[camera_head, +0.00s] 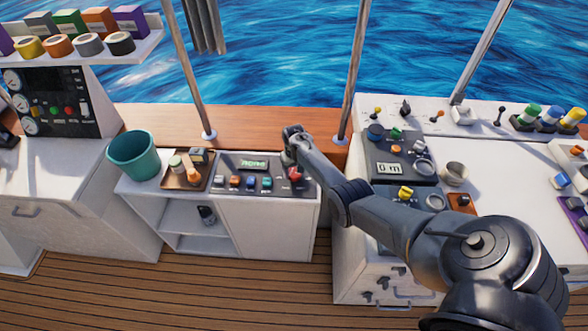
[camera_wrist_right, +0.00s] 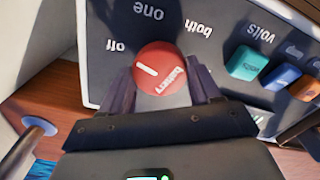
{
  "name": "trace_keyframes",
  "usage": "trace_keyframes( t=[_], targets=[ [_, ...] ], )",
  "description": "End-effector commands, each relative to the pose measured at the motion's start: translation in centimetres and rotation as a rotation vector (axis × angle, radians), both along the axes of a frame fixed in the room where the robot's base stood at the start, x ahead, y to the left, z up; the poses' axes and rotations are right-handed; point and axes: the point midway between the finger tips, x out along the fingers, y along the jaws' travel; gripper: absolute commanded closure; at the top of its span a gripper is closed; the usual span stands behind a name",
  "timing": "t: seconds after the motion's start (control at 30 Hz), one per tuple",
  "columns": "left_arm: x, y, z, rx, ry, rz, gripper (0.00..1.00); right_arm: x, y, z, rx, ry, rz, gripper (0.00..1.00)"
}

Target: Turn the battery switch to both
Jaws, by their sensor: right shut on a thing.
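The battery switch is a round red knob (camera_wrist_right: 160,68) on a dark panel (camera_wrist_right: 225,25). It also shows in the head view (camera_head: 295,174) at the panel's right end, partly covered by my gripper. In the wrist view its white line points toward the "off" label; "one" and "both" are printed further around it. My right gripper (camera_wrist_right: 162,88) is shut on the knob, one finger on each side. In the head view my right gripper (camera_head: 292,158) is over the knob. My left gripper is not in view.
Teal, blue and orange buttons (camera_wrist_right: 248,62) sit beside the knob. A teal bucket (camera_head: 134,157) and a brown board (camera_head: 186,170) with small items stand to the left. A metal post (camera_head: 352,75) rises close behind my right arm. A control box (camera_head: 400,160) stands to the right.

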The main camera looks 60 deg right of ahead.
Motion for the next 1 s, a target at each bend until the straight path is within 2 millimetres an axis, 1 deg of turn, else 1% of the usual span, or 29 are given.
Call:
trace_keyframes(
  t=[0.1,0.43,1.0],
  targets=[
    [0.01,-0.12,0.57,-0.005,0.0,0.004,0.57,0.0,0.08,0.1,0.001,0.0,-0.111,0.68],
    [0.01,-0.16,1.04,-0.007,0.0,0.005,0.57,0.01,0.08,0.0,0.001,0.0,-0.426,0.68],
    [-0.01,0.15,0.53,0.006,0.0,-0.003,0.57,0.06,0.03,-0.11,0.001,-0.001,-0.968,0.68]
  ],
)
